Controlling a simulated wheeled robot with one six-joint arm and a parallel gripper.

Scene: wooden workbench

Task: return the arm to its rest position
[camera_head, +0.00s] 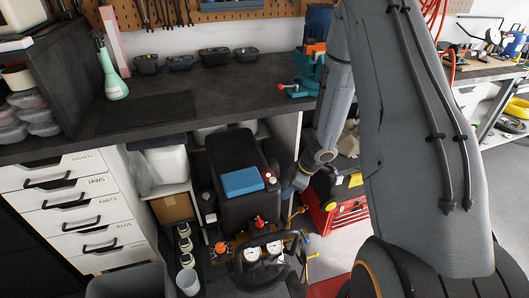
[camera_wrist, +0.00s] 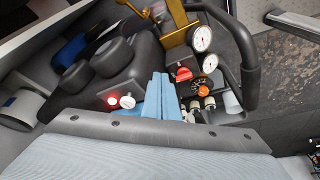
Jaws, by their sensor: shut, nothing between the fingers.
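My arm (camera_head: 420,130) fills the right of the head view. Its forearm hangs down past the front edge of the workbench. My gripper (camera_head: 289,190) is at the lower end, low beside a black machine under the bench and partly hard to make out. In the wrist view my gripper (camera_wrist: 160,80) shows as two light blue fingers pressed together, with nothing between them. Behind the fingertips are the machine's gauges (camera_wrist: 201,38), a red knob (camera_wrist: 183,74) and an orange dial (camera_wrist: 201,88). I cannot tell how far the fingertips are from them.
The dark workbench top (camera_head: 200,95) holds small black trays (camera_head: 180,62), a green spray bottle (camera_head: 112,75) and a teal vise (camera_head: 305,75). White drawers (camera_head: 75,205) stand at left. A black machine (camera_head: 240,205) and a red toolbox (camera_head: 340,218) are low near my gripper. Floor shows at right.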

